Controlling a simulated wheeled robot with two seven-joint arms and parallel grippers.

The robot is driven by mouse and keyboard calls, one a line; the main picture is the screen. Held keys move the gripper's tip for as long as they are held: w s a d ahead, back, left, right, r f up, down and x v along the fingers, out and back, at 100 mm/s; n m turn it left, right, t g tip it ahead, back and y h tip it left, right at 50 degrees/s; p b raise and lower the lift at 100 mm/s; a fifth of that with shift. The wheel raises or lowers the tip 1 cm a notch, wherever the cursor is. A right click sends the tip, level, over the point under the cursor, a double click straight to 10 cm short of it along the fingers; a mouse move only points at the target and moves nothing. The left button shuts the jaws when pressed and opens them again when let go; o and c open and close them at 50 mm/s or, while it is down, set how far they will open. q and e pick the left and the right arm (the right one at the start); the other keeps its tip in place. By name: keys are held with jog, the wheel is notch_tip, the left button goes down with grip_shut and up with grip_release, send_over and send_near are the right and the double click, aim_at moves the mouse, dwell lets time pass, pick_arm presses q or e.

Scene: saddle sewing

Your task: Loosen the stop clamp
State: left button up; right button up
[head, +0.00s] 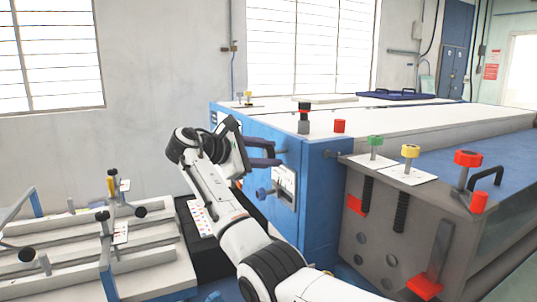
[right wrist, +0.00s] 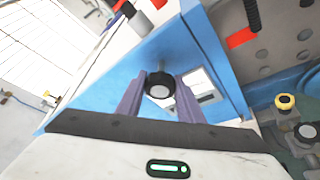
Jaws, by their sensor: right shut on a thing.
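My right gripper (head: 263,153) is at the blue side face of the machine, its two purple-grey fingers pointing at it. In the right wrist view, the right gripper (right wrist: 161,90) has its fingers on either side of a round black knob (right wrist: 159,86) with a grey centre, and is shut on it. A short rod (head: 282,153) runs from between the fingers to the machine's face in the head view, where the fingers hide the knob. No label shows that this knob is the stop clamp. My left gripper is not in view.
A white slatted bench (head: 150,265) with several black knobs lies at left.

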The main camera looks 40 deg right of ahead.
jog(key=shift+n+g+y, duration=0.4)
jog(key=shift+n+g, duration=0.1)
jog(key=shift+n, duration=0.5)
jog(key=o, duration=1.1)
jog(key=shift+c, duration=0.2)
jog(key=shift+a, duration=0.1)
jog(key=v, duration=1)
jog(key=shift+w, duration=0.1)
